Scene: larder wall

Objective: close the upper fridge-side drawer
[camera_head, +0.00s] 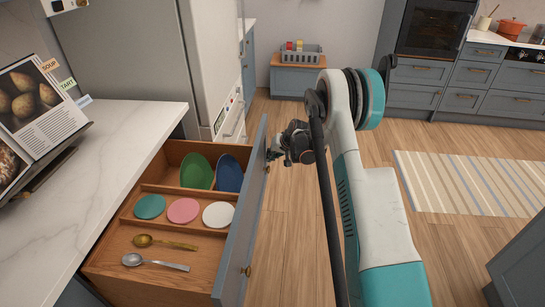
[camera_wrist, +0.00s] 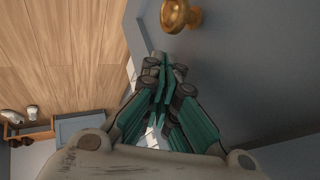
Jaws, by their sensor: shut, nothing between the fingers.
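The open drawer (camera_head: 127,213) sticks out from under the white counter beside the fridge. It has a wooden inside and a blue-grey front (camera_head: 239,230). It holds a green plate (camera_head: 197,171), a blue plate (camera_head: 229,174), three small discs, a gold spoon (camera_head: 165,242) and a silver spoon (camera_head: 157,262). My gripper (camera_head: 273,155) is shut and empty at the outer side of the drawer front, near its far end. In the wrist view my gripper (camera_wrist: 160,68) points along a grey panel (camera_wrist: 250,60), below a brass knob (camera_wrist: 180,14). I cannot tell whether it touches the front.
The white counter (camera_head: 130,125) bears an open book (camera_head: 38,108) on a stand. The fridge (camera_head: 215,60) stands just behind the drawer. A low cabinet with a grey crate (camera_head: 296,53) is at the back. Wooden floor is open right of the drawer, with a striped rug (camera_head: 470,182) farther right.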

